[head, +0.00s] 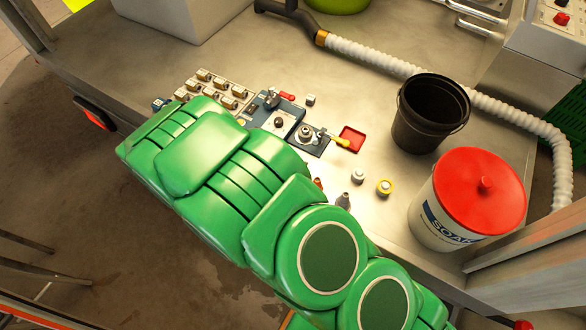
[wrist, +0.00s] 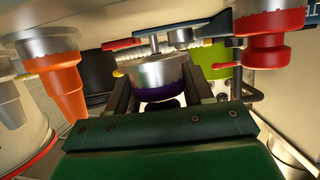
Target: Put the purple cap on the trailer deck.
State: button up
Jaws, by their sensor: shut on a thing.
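In the wrist view, my gripper (wrist: 160,88) has its two dark fingers on either side of a round silver piece with a purple band, the purple cap (wrist: 158,92). It is shut on this cap. The wrist picture looks upside down, with the surface at the top. I cannot tell whether the cap touches anything beyond the fingers. In the head view, my green arm hides my gripper and the cap. The metal trailer deck (head: 255,65) spreads behind and to the right of my arm.
Near my arm are a blue fixture (head: 280,118), a red tray (head: 353,134) and a yellow-ringed fitting (head: 385,187). A black bucket (head: 430,112), a soap bucket (head: 443,222) and a white hose (head: 385,62) stand right. An orange nozzle (wrist: 58,75) and red fitting (wrist: 268,50) flank my gripper.

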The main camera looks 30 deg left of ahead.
jog(key=shift+f, duration=1.6)
jog(key=shift+f, duration=0.2)
jog(key=o, duration=1.1)
jog(key=shift+s, duration=0.1)
jog(key=v, duration=0.7)
jog(key=shift+s, duration=0.3)
